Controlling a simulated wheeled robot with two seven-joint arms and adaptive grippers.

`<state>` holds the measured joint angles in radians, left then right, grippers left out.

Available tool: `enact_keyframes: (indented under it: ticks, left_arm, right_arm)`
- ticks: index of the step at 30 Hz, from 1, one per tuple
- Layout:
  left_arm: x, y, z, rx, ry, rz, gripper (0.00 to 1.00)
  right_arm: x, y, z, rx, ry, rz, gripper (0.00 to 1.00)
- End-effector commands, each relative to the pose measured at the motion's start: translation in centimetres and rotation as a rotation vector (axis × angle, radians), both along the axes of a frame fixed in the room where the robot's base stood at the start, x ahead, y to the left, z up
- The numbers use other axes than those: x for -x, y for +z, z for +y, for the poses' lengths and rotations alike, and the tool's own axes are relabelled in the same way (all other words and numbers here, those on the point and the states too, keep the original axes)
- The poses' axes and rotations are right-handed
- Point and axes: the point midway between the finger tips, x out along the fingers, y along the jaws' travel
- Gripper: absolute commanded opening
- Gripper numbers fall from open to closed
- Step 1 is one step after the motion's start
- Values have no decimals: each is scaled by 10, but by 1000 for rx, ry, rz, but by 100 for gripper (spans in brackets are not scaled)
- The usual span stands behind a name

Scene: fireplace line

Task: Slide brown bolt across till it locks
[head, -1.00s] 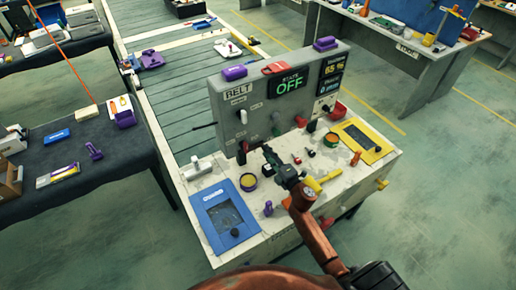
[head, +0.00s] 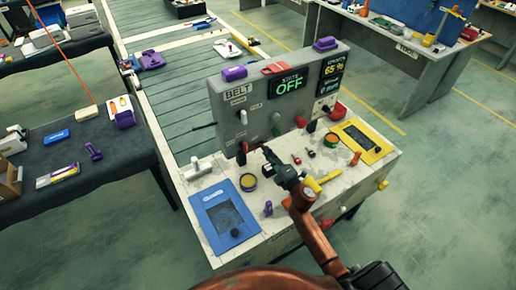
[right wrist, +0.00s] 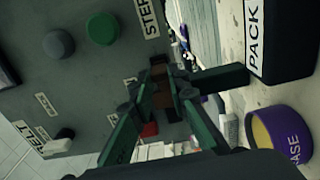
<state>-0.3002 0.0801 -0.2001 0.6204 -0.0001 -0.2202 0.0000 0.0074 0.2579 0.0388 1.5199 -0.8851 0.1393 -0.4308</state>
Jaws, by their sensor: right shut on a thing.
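My right gripper (head: 268,155) reaches over the white bench top to the foot of the grey control panel (head: 260,110). In the right wrist view its green-grey fingers (right wrist: 160,88) are closed around a small brown piece (right wrist: 161,83), which looks like the brown bolt, close to the panel face. In the head view my gripper hides the bolt, so I cannot tell how far across it sits. My left gripper is not in view.
A purple-rimmed yellow tin (head: 249,182) and a blue tray (head: 225,217) stand left of my gripper. A yellow-handled tool (head: 322,181) and a yellow panel (head: 362,141) lie to the right. The panel display (head: 290,84) reads OFF. Green (right wrist: 102,28) and grey buttons (right wrist: 59,44) are near my fingers.

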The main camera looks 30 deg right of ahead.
Motion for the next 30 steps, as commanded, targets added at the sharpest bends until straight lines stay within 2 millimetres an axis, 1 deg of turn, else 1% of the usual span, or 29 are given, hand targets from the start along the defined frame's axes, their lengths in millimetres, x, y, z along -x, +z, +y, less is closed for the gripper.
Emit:
enact_keyframes:
  ticks: [5, 19, 20, 21, 25, 30]
  left_arm:
    - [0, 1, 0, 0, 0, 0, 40]
    - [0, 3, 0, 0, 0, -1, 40]
    - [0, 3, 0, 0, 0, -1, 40]
    - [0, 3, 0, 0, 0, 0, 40]
    - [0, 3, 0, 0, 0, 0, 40]
    - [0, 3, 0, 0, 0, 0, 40]
  right_arm:
    - [1, 0, 7, -2, 0, 0, 0]
    - [3, -1, 39, -1, 1, 1, 0]
    - [3, -1, 39, 0, 0, 1, 16]
    - [3, -1, 38, 0, 0, 2, 19]
    - [3, -1, 38, 0, 0, 1, 28]
    - [3, -1, 38, 0, 0, 1, 29]
